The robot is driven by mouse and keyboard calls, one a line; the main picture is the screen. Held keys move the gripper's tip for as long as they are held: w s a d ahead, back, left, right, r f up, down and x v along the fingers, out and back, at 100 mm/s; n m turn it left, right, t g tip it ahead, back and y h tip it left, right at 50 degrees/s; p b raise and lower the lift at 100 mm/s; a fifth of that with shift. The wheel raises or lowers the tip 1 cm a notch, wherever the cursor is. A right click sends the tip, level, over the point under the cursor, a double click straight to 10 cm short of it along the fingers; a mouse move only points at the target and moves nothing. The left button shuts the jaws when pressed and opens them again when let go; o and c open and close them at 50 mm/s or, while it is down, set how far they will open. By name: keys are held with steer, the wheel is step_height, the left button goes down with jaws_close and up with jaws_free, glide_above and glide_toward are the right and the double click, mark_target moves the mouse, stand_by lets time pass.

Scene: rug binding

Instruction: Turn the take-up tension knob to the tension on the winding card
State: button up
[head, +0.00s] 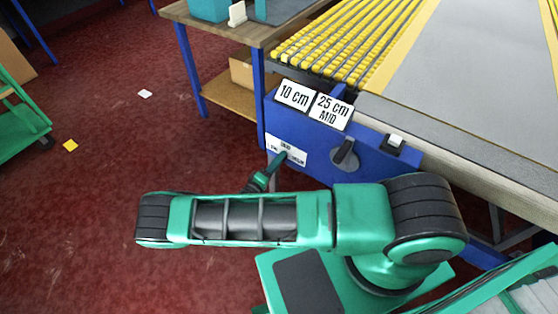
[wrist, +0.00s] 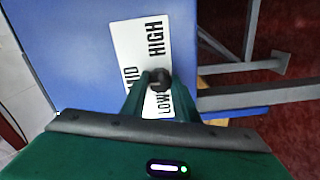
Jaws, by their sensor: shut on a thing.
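The take-up tension knob is a small black knob (wrist: 159,78) on a white scale plate in the wrist view. The plate (wrist: 133,42) reads HIGH, MID and LOW, partly covered by my fingers. My gripper (wrist: 160,88) is shut on the knob; which mark the knob points to cannot be told. In the head view my gripper (head: 281,158) reaches the plate (head: 298,156) on the blue panel's left part, and the knob is hidden there. The winding card (head: 332,111) above it reads "25 cm MID".
A second card (head: 294,95) reads "10 cm". A larger black knob (head: 345,153) and a white switch (head: 396,140) sit to the right on the blue panel (head: 380,165). Yellow rollers (head: 335,45) lie behind. A wooden table (head: 235,30) stands at the back left; red floor is open left.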

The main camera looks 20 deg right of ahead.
steer(key=shift+a+f, duration=0.2)
steer(key=o, duration=1.1)
steer(key=shift+c, duration=0.2)
steer(key=shift+d+r, duration=0.1)
steer(key=v, duration=1)
steer(key=shift+s+a, duration=0.2)
steer(key=shift+a, duration=0.15)
